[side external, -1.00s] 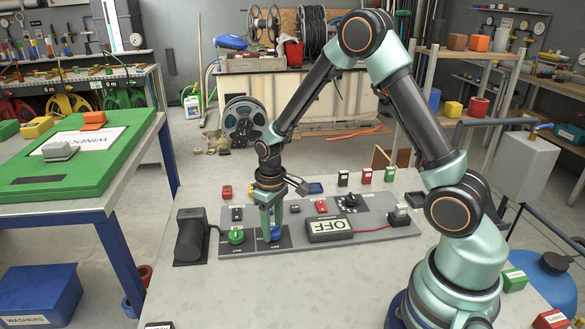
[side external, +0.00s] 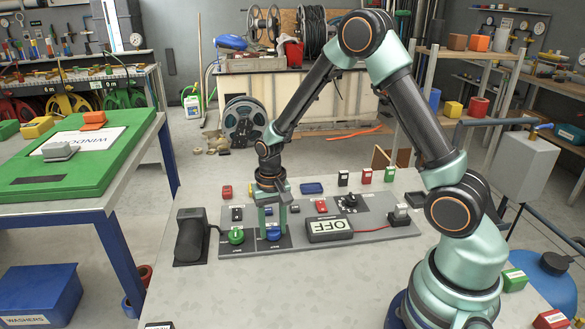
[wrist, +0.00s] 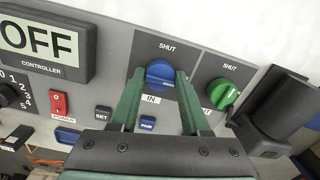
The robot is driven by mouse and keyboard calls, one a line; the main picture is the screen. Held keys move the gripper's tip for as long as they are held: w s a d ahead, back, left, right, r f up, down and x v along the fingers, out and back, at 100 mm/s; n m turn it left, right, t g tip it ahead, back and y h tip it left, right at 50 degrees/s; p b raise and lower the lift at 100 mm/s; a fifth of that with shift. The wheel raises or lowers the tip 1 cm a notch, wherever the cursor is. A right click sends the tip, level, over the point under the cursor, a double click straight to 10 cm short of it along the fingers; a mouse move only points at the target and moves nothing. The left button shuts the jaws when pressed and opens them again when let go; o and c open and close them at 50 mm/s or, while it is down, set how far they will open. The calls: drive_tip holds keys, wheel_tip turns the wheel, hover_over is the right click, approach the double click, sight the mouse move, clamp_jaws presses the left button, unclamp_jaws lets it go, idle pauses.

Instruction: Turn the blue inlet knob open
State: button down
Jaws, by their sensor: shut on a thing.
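The blue inlet knob (wrist: 160,73) sits on a dark plate on the grey panel, with a SHUT label on one side and an IN label on the other. It also shows low between the fingers in the side view (side external: 273,235). My gripper (wrist: 161,76) points down at the panel and is shut on the blue knob, one green finger on each side of it. In the side view my gripper (side external: 271,230) stands over the panel's left part. Which way the knob's mark points is hard to tell.
A green knob (wrist: 223,93) is close beside the blue one. The OFF controller display (side external: 330,229), a red power switch (wrist: 58,103), small buttons and a black dial (wrist: 12,95) share the panel. A black block (side external: 191,237) stands left.

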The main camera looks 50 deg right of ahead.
sight(273, 228)
idle(0.4)
drive_tip(key=shift+c, duration=1.9)
unclamp_jaws()
drive_tip(key=shift+r, duration=0.1)
wheel_tip(273, 228, up, 12)
drive_tip(key=s+a+r+n+t, duration=0.3)
drive_tip(key=s+r+n+t, duration=0.2)
drive_tip(key=s+r, duration=0.5)
drive_tip(key=shift+s+a+r+n+t, duration=0.15)
drive_tip(key=shift+s+r+n+t, duration=0.2)
drive_tip(key=shift+s+n, duration=0.5)
